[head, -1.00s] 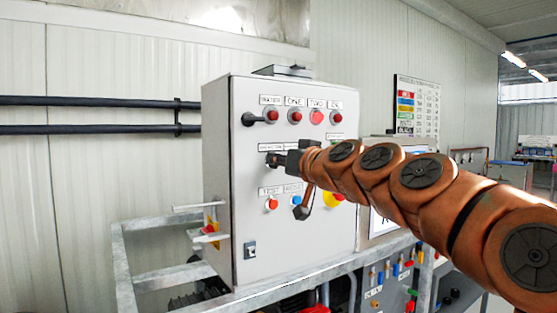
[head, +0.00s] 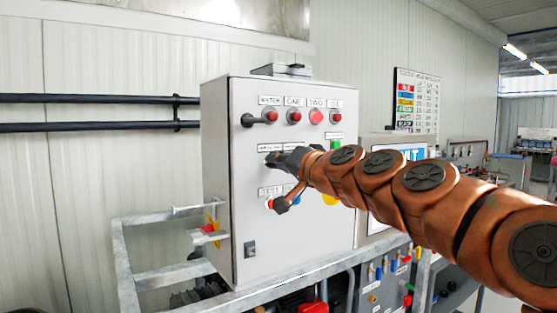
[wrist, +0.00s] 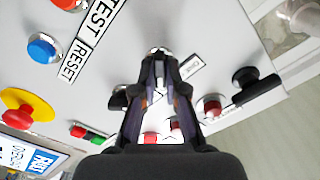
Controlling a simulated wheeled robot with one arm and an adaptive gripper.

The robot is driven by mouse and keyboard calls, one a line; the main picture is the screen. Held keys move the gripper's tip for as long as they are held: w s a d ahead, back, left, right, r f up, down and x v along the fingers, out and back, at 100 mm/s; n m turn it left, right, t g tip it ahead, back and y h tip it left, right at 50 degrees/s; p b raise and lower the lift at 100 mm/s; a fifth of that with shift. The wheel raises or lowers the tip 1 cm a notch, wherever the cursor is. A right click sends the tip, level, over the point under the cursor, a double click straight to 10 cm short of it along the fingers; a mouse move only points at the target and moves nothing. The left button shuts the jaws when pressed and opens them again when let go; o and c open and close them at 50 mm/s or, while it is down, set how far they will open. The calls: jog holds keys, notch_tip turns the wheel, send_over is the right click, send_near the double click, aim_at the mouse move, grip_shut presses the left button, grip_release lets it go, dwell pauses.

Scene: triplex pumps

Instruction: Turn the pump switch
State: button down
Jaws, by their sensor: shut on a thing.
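The grey control cabinet (head: 225,200) faces me with its buttons and switches. My gripper (head: 278,160) is at the middle-left of its front, under a row of small white labels (head: 270,148). The fingers are shut on a small switch there, taken as the pump switch, which they mostly hide. In the wrist view my gripper (wrist: 160,62) points at the panel, with a shiny tip showing between the fingertips. The switch's angle cannot be told. A dark knob (wrist: 118,97) sits just left of the fingers in the wrist view.
A black lever switch (head: 250,119) and several red lamps (head: 316,117) are above my gripper. Below it are a red button and a blue button, the blue one clear in the wrist view (wrist: 42,48). A yellow-based red stop button (wrist: 22,108) is nearby. A metal frame (head: 150,273) supports the cabinet.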

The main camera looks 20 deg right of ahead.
dwell(0.4)
jog(key=c, duration=1.2)
grip_release()
jog(key=shift+s, duration=0.1)
jog(key=v, duration=1.2)
